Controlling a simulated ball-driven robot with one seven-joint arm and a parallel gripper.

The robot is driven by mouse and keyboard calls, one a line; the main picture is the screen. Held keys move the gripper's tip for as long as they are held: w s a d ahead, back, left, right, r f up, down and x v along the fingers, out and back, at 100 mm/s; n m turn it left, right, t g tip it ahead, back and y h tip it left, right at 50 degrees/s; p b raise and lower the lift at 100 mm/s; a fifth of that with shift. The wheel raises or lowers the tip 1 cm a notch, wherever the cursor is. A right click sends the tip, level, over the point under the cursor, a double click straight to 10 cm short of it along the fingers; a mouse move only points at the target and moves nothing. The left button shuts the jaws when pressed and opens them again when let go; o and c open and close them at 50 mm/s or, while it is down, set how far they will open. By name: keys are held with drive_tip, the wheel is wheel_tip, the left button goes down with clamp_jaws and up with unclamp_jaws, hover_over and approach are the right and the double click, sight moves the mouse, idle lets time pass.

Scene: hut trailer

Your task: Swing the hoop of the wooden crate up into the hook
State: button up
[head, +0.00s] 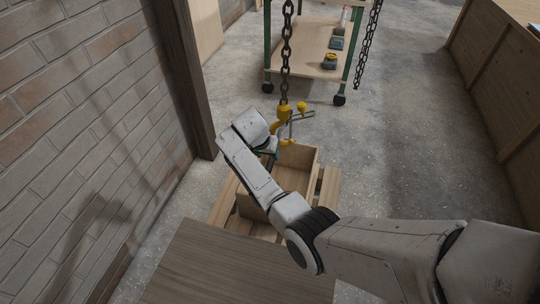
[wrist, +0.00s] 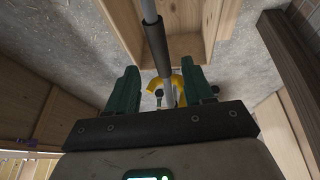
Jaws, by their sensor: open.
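The wooden crate (head: 308,163) stands open-topped on the floor side, partly hidden by my arm; its wooden wall also shows in the wrist view (wrist: 213,22). Its hoop (head: 291,128) is a thin grey bar, raised above the crate beside the hook. In the wrist view the hoop (wrist: 156,45) has a dark sleeve and runs between my fingers. The yellow hook (head: 284,114) hangs from a chain; part of it shows behind my fingers (wrist: 183,88). My gripper (head: 275,153) is open, its green fingers (wrist: 160,88) apart on either side of the bar. Contact cannot be told.
A brick wall (head: 80,110) and dark post (head: 183,80) stand left. A wheeled shelf cart (head: 305,48) is behind, with a second chain (head: 367,45). A wooden surface (head: 225,268) lies in front. Clear floor (head: 405,130) extends right towards a wooden counter (head: 500,85).

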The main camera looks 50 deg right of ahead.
drive_tip(key=shift+v, duration=1.65)
drive_tip(key=s+a+r+n+y+p, duration=0.1)
drive_tip(key=s+a+r+n+p, duration=0.2)
drive_tip(key=s+a, duration=0.3)
drive_tip(key=s+a+r+n+y+p, duration=0.2)
drive_tip(key=s+a, duration=0.5)
drive_tip(key=s, duration=0.7)
drive_tip(key=s+a+r+n+y+p, duration=0.1)
drive_tip(key=s+a+r+n+p, duration=0.4)
drive_tip(key=s+n, duration=0.3)
drive_tip(key=s+a+p, duration=0.1)
drive_tip(key=s, duration=0.2)
drive_tip(key=shift+a+p, duration=0.35)
drive_tip(key=shift+r, duration=0.15)
